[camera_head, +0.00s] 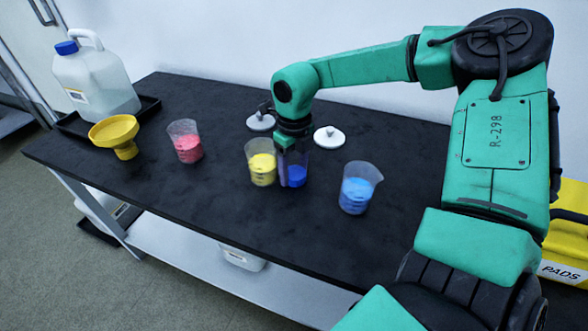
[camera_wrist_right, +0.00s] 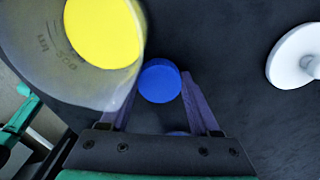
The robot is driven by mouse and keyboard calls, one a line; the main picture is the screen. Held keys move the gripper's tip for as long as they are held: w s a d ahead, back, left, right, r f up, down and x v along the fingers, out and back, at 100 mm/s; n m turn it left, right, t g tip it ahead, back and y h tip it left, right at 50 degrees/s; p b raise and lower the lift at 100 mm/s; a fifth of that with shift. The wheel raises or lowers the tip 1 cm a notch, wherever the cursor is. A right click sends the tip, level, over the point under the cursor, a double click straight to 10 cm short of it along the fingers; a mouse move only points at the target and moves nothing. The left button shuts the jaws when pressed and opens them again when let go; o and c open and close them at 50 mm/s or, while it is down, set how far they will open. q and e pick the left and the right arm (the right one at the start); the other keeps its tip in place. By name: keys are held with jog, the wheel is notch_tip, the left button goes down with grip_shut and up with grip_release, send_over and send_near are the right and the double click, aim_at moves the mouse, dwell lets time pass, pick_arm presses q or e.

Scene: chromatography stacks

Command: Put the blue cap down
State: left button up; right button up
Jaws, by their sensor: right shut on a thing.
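My right gripper (camera_head: 294,181) points down at the middle of the black table, between the yellow beaker and the light-blue beaker. It is shut on a small round blue cap (camera_head: 297,176), low at the tabletop; I cannot tell if the cap touches it. In the right wrist view the blue cap (camera_wrist_right: 160,82) sits between the two purplish fingertips. Another bit of blue shows below it, mostly hidden by the gripper body. A white jug (camera_head: 95,82) at the back left has a blue cap on its neck. My left gripper is not in view.
The yellow beaker (camera_head: 262,169) stands close left of the gripper, the light-blue beaker (camera_head: 358,188) to its right. A pink beaker (camera_head: 185,141) and yellow funnel (camera_head: 115,134) are further left. Two white lids (camera_head: 329,136) lie behind. The table front (camera_head: 230,218) is clear.

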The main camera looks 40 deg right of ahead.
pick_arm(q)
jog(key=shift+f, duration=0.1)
pick_arm(e)
jog(key=shift+f, duration=0.15)
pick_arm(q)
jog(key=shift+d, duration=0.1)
pick_arm(e)
jog(key=shift+s+f, duration=0.1)
jog(key=o, duration=1.3)
jog(key=shift+o, duration=0.5)
jog(key=shift+s+d, duration=0.1)
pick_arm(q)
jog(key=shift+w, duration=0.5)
pick_arm(e)
jog(key=shift+f, duration=0.1)
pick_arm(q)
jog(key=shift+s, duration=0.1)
